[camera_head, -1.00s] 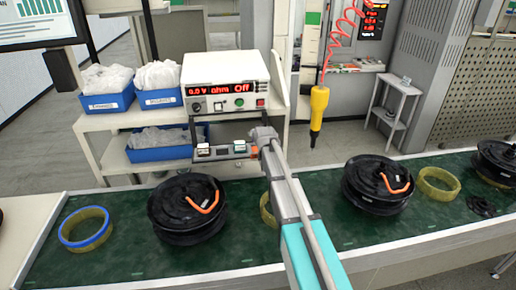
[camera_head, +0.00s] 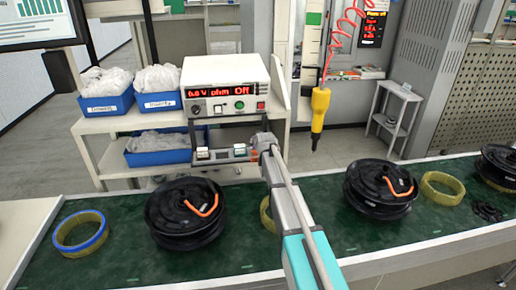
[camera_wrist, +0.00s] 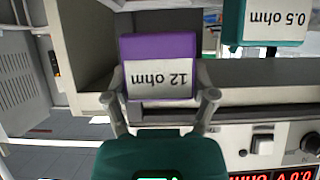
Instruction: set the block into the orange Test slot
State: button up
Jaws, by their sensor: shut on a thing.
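A purple block (camera_wrist: 158,48) with a white "12 ohm" label sits between the two fingers of my gripper (camera_wrist: 163,100) in the wrist view, its label upside down. My gripper is shut on it. In the head view my gripper (camera_head: 264,142) is at the front of the tester shelf, below and right of the tester (camera_head: 226,85). A small orange patch (camera_head: 253,156) shows beside my gripper; I cannot tell whether it is the Test slot. The slot opening is not clear in either view, so whether the block is in it cannot be told.
A teal "0.5 ohm" block (camera_wrist: 273,22) is at the wrist view's upper right. Blue bins (camera_head: 107,103) stand left of the tester. A yellow tool (camera_head: 319,110) hangs to the right.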

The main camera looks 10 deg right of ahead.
jog(key=shift+w+f+b, duration=0.35)
jog(key=shift+f, duration=0.15)
jog(key=shift+s+f+b, duration=0.1)
jog(key=shift+f+b, duration=1.2)
jog(key=shift+f, duration=0.15)
jog(key=o, duration=1.1)
jog(key=shift+r, duration=0.2)
jog(key=p+v, duration=0.5)
jog(key=v, duration=0.7)
jog(key=shift+p, duration=0.4)
